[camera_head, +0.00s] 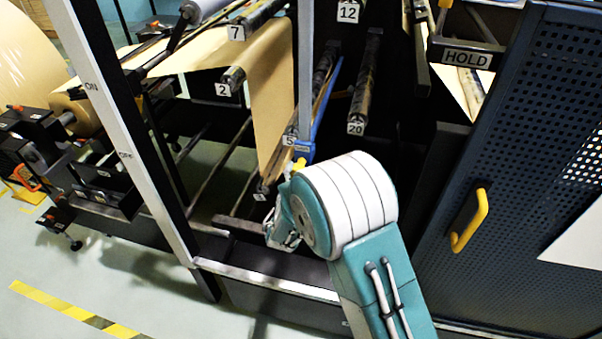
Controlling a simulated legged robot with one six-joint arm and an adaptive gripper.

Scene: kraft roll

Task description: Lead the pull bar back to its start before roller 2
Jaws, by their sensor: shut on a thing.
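My gripper (279,224) is at the middle of the machine, left of my teal and white wrist, which partly hides it. It is shut; the grip itself is small and hard to make out. A blue bar with a yellow end piece (299,165), which looks like the pull bar (327,98), slants down to just above my gripper. The brown kraft web (270,90) comes over roller 7 (262,17) and hangs down beside the bar. Roller 2 (233,76) is left of the hanging web. Roller 5 (320,75) is behind the bar.
A grey upright (305,60) stands over the bar. Roller 20 (365,85) is to the right. A pale frame post (130,140) crosses the left side. A perforated blue door (520,150) with a yellow handle (468,220) closes off the right. The large kraft roll (25,60) is far left.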

